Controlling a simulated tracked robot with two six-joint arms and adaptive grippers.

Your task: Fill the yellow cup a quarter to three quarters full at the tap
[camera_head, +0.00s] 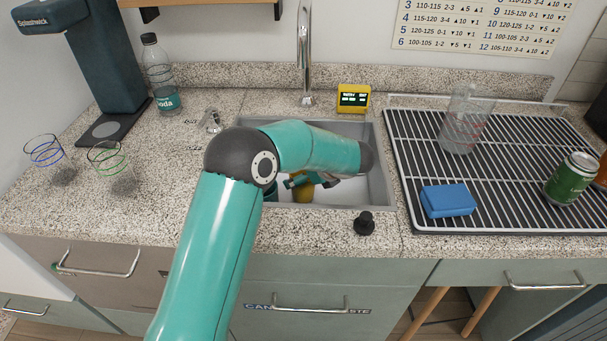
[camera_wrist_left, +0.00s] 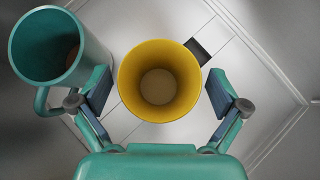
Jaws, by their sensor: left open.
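The yellow cup (camera_head: 303,194) stands in the sink (camera_head: 376,178), mostly hidden by my left arm in the head view. In the left wrist view I look down into the yellow cup (camera_wrist_left: 177,60); its inside shows a paler round bottom and I see no clear water. My left gripper (camera_wrist_left: 160,92) is open, with one finger on each side of the cup and gaps showing beside it. The left gripper is partly seen in the sink in the head view (camera_head: 308,180). The tap (camera_head: 305,45) rises behind the sink. My right gripper is out of view.
A teal mug (camera_wrist_left: 60,45) stands close left of the yellow cup, next to the left finger. A yellow display box (camera_head: 354,98) sits behind the sink. A black knob (camera_head: 364,223) is at the front edge. A drying rack (camera_head: 410,165) lies right; glasses stand left.

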